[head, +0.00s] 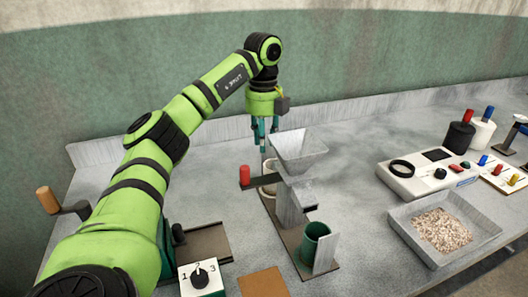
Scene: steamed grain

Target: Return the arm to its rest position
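My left arm (150,165) is bright green with black joints. It reaches in from the lower left and bends down at the wrist. My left gripper (264,138) has teal fingers pointing down, above the back of the bench, behind and slightly left of a grey metal hopper (300,146). The fingers are small and overlap here, so their opening is unclear. I see no object clearly held in them. My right gripper is not in view.
The hopper stand holds a green cup (316,243) below; a red-knobbed lever (245,175) is beside it. A numbered dial box (201,278) is in front. At right are a control panel (411,186) and a grain tray (478,248). Bench (358,225) is clear between.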

